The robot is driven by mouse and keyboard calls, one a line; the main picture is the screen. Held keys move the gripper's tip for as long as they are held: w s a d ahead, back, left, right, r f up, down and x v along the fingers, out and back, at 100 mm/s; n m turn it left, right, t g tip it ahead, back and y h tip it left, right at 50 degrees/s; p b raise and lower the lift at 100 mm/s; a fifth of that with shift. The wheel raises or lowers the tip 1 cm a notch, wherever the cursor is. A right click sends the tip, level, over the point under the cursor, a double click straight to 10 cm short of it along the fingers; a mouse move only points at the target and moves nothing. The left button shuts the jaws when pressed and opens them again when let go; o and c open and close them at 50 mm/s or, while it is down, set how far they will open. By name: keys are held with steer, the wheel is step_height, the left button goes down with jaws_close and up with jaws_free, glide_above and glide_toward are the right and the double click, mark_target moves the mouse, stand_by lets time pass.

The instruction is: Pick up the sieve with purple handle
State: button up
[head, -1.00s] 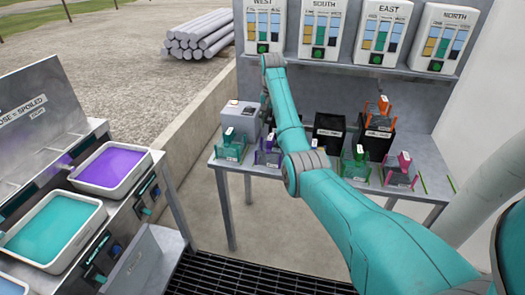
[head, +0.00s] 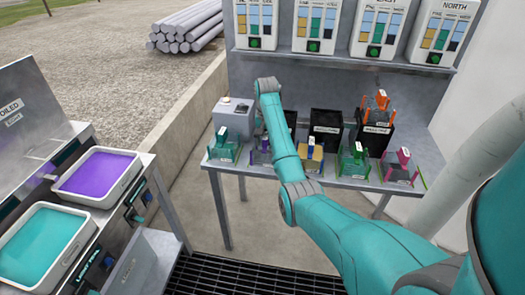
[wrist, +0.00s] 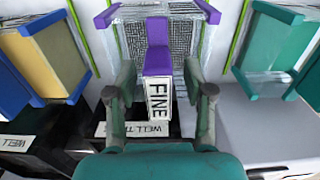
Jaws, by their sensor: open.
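The sieve with the purple handle (wrist: 157,58) is at the upper middle of the wrist view, with a fine grey mesh and a white FINE tag at the handle end. In the head view its purple parts (head: 262,146) show beside my arm, which partly hides it. My gripper (wrist: 164,95) is open in the wrist view, its two fingers on either side of the FINE tag. I see a gap on each side; whether the fingers are at the handle's height I cannot tell. The head view does not clearly show my gripper.
A teal sieve (head: 225,148) and a blue-handled yellow sieve (head: 311,157) flank it closely. A green sieve (head: 354,163) and a pink-handled sieve (head: 401,168) stand further right. Black boxes (head: 326,128) and a grey box (head: 234,113) are behind. Purple (head: 66,190) and teal trays (head: 12,258) are left.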

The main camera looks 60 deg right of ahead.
steer(key=shift+f, duration=0.45)
jaws_close()
